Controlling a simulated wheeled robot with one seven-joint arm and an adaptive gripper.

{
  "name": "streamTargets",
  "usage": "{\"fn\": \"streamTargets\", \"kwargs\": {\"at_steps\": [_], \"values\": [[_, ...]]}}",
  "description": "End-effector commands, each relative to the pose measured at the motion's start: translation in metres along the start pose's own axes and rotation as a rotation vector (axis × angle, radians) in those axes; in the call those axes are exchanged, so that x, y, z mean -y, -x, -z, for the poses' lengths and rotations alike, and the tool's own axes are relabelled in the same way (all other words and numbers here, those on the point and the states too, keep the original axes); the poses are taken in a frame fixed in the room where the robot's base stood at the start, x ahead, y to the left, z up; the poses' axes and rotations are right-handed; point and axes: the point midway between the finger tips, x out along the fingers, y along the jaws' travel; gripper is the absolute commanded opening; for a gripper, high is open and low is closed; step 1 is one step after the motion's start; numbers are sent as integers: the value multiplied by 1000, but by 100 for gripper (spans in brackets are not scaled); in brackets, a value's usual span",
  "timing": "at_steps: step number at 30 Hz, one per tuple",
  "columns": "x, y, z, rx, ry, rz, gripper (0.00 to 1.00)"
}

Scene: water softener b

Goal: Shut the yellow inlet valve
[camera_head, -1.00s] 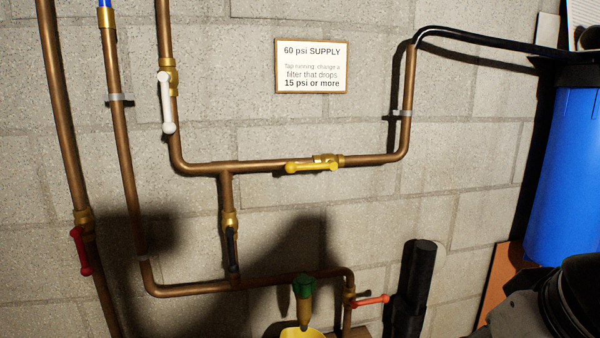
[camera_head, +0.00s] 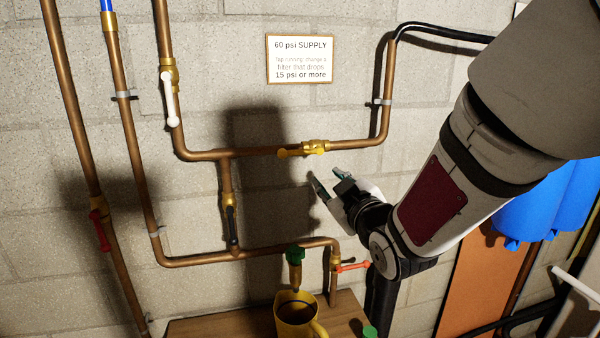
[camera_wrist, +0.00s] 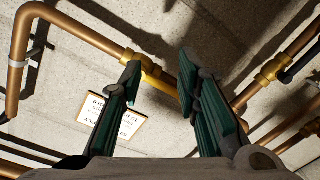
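The yellow inlet valve (camera_head: 302,150) sits on the horizontal copper pipe below the sign. Its yellow lever lies along the pipe, pointing left from the brass body. In the wrist view the yellow valve (camera_wrist: 150,69) appears beyond and between my fingertips, partly hidden by the left finger. My gripper (camera_head: 328,179) is open and empty, below and slightly right of the valve, with a gap to it. The wrist view also shows my gripper (camera_wrist: 159,72) with its two green-padded fingers apart.
A white-handled valve (camera_head: 170,98), a black-handled valve (camera_head: 232,226), a red-handled valve (camera_head: 99,230) and an orange-red lever (camera_head: 352,266) sit on nearby pipes. A green-knobbed tap (camera_head: 295,256) is above a yellow jug (camera_head: 296,315). Blue housings (camera_head: 530,214) stand at right.

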Motion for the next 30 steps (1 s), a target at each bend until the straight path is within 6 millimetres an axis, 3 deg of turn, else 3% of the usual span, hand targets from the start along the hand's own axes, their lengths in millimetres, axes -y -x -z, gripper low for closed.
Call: {"fn": "streamTargets", "kwargs": {"at_steps": [6,14,30], "values": [[33,1,38,-222,155,-20,30],[43,2,53,-314,206,-35,30],[43,-60,72,-315,205,-35,30]]}}
